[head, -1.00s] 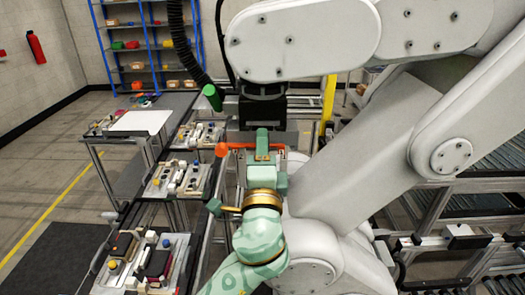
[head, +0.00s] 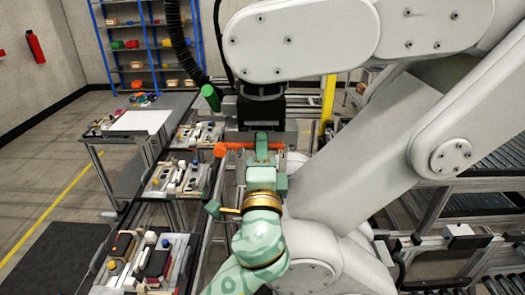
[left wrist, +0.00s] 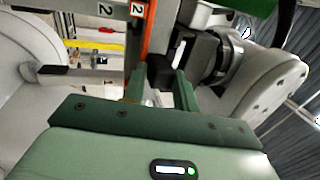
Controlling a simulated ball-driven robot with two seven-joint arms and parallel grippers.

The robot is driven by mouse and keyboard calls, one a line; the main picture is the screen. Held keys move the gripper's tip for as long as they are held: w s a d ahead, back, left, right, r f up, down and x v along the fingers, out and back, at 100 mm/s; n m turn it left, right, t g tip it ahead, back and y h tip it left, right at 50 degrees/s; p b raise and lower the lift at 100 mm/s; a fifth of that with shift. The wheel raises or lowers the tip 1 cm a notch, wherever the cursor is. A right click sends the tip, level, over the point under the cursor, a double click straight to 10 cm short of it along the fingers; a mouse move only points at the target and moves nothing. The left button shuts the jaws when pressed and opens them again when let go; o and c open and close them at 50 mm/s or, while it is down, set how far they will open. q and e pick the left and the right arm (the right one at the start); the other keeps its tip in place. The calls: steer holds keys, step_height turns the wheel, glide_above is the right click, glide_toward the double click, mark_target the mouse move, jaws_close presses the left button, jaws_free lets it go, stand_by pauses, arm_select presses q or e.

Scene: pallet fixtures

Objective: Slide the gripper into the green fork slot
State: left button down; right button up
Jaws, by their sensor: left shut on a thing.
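My left gripper (head: 262,140) is green with a gold ring at its wrist. In the head view its fingers are at an orange bar (head: 235,146), in front of a grey plate under a black tool head. It also shows in the left wrist view (left wrist: 161,88), its two fingers close around a dark block (left wrist: 160,72) beside an orange strip (left wrist: 147,35). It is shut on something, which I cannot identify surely. A green cylinder (head: 211,97) stands to the upper left. I cannot make out a green fork slot for certain. My right gripper is out of view.
A large white robot arm (head: 365,130) with a black tool head (head: 262,108) crowds the right and top. Fixture trays (head: 150,262) with small parts line the left. A blue shelf (head: 150,45) stands at the back. Open floor lies at far left.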

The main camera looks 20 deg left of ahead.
arm_select(q)
steer(key=s+d+b, duration=0.1)
steer(key=s+d, duration=0.1)
steer(key=s, duration=0.6)
steer(key=shift+f, duration=0.15)
stand_by(0.5)
stand_by(0.4)
